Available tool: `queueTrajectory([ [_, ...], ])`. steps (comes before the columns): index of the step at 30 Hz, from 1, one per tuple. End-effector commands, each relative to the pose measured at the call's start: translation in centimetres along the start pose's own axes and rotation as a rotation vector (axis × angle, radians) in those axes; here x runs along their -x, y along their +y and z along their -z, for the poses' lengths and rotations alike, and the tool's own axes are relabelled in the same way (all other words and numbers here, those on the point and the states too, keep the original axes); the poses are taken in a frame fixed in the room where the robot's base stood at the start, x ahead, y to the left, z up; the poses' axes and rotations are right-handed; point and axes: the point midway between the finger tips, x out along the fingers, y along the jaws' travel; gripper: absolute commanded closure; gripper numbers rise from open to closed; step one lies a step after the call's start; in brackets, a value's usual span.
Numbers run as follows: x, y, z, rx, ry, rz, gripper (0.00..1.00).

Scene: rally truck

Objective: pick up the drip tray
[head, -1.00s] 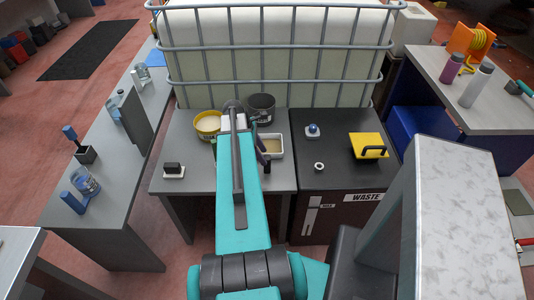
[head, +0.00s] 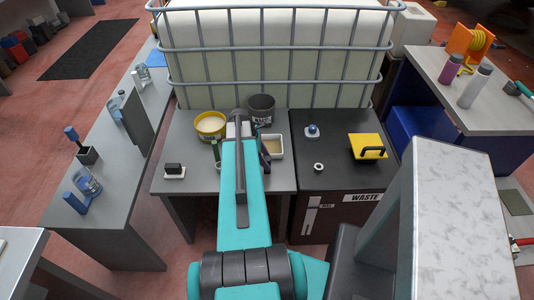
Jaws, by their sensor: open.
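The drip tray looks to be the small white rectangular tray (head: 281,148) with a beige inside, on the grey bench right of my arm. Its left part is hidden behind my arm and a dark slim shape. My gripper (head: 238,128) is at the far end of my teal arm, over the bench and left of the tray. Its fingers are mostly hidden by the arm, and I see nothing held in it.
A yellow tub (head: 210,126) and a dark grey tub (head: 262,109) stand behind the tray, before a caged white tank (head: 280,50). A black waste cabinet (head: 330,170) adjoins on the right, bearing a yellow handled block (head: 368,146). A small black-and-white item (head: 174,171) sits left.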

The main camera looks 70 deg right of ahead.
Motion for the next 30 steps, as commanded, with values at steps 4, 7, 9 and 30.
queueTrajectory([
  [4,-1.3,0.0,0.0,0.000,-0.001,0.002,0.53],
  [7,-1.8,0.0,0.0,0.000,0.000,0.000,0.53],
  [9,-2.0,0.0,0.0,0.000,0.000,0.000,0.53],
  [30,-2.0,0.0,0.0,0.000,0.000,0.000,0.77],
])
